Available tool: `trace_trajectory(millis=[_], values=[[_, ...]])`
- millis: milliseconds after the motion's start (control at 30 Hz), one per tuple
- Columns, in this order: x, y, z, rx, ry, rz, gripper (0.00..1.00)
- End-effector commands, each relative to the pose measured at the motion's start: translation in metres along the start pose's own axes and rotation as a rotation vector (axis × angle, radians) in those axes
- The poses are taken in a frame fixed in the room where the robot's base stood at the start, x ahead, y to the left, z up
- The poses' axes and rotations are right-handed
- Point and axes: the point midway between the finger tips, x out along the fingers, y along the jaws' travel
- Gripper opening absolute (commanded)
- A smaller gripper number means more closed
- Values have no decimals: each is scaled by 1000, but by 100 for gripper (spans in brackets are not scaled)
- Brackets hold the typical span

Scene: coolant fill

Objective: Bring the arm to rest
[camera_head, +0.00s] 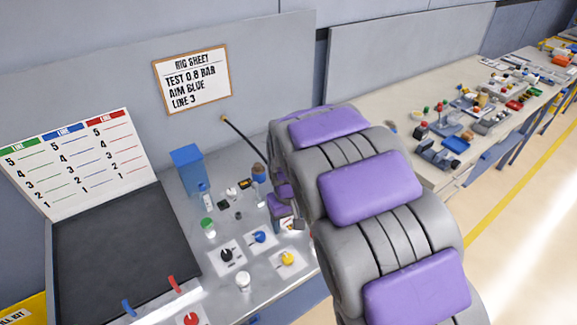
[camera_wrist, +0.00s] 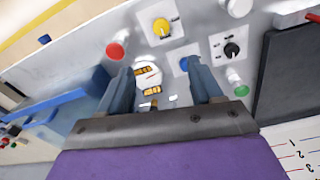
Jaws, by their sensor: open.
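My arm (camera_head: 370,190), grey with purple pads, reaches from the lower right over the metal bench. My gripper is at its far end, mostly hidden behind the arm in the head view. In the wrist view my gripper (camera_wrist: 161,78) is open, with two dark blue-grey fingers apart. Between and beyond the fingers lies a white item with yellow bands (camera_wrist: 148,76); I cannot tell whether it touches a finger. It does not look gripped.
A black panel (camera_head: 120,250) lies left. A cluttered second bench (camera_head: 470,110) stands right, beside open floor.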

Motion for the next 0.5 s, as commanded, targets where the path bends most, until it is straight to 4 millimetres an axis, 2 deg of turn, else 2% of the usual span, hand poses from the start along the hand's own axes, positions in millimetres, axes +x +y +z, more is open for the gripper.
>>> trace_trajectory(millis=[167,300,500], values=[[-28,18,48,74,-26,-4,65],[-51,32,100,146,-51,-11,65],[-74,34,172,240,-95,-21,65]])
